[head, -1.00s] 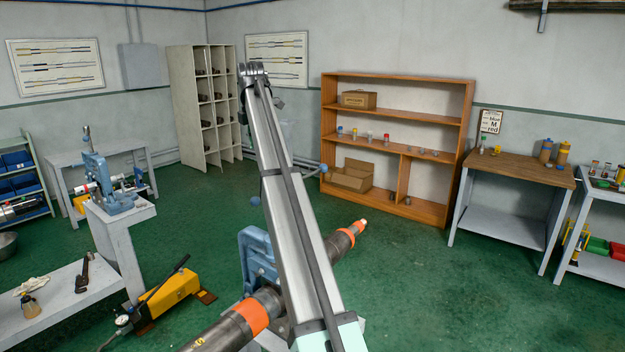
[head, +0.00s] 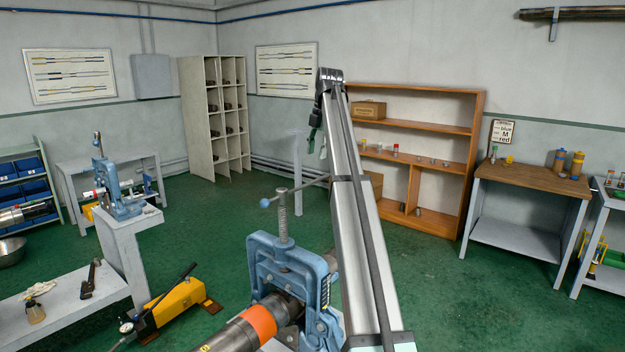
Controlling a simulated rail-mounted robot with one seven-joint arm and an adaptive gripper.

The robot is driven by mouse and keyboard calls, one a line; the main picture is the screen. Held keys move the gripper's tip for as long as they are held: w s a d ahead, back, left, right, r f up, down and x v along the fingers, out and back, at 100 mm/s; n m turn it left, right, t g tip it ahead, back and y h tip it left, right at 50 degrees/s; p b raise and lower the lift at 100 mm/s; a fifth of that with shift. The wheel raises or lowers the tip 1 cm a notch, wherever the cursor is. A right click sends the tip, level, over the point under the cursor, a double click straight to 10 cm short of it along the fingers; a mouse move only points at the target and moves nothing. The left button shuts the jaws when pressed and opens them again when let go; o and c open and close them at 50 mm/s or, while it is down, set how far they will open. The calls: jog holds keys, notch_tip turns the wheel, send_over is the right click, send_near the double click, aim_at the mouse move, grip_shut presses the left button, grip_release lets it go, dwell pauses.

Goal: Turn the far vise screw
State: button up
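A blue pipe vise (head: 290,262) stands in the lower middle, clamped around a dark pipe (head: 232,335) with an orange band. Its threaded screw (head: 283,222) rises upright from the top. A thin handle bar with a blue ball end (head: 265,203) crosses near the screw's top and runs right, behind my arm. A second blue vise (head: 118,190) stands farther off at the left on a grey pedestal, its screw upright. My silver arm link rises just right of the nearer vise. A small dark part shows left of its top; my gripper cannot be made out.
A yellow hydraulic pump (head: 175,302) lies on the floor left of the nearer vise. A grey bench (head: 70,300) stands at lower left. A grey post (head: 298,180) stands behind the vise. A wooden shelf (head: 470,160) and a table (head: 525,180) stand at right. Green floor between is clear.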

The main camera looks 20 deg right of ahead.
aim_at(312, 182)
jog(key=f+p, duration=0.1)
jog(key=f, duration=0.2)
jog(key=w+f, duration=0.1)
jog(key=f, duration=0.2)
jog(key=a+f+p, duration=0.1)
jog(key=f, duration=0.2)
jog(key=shift+w+f+p, duration=0.35)
jog(key=shift+c, duration=0.3)
grip_shut()
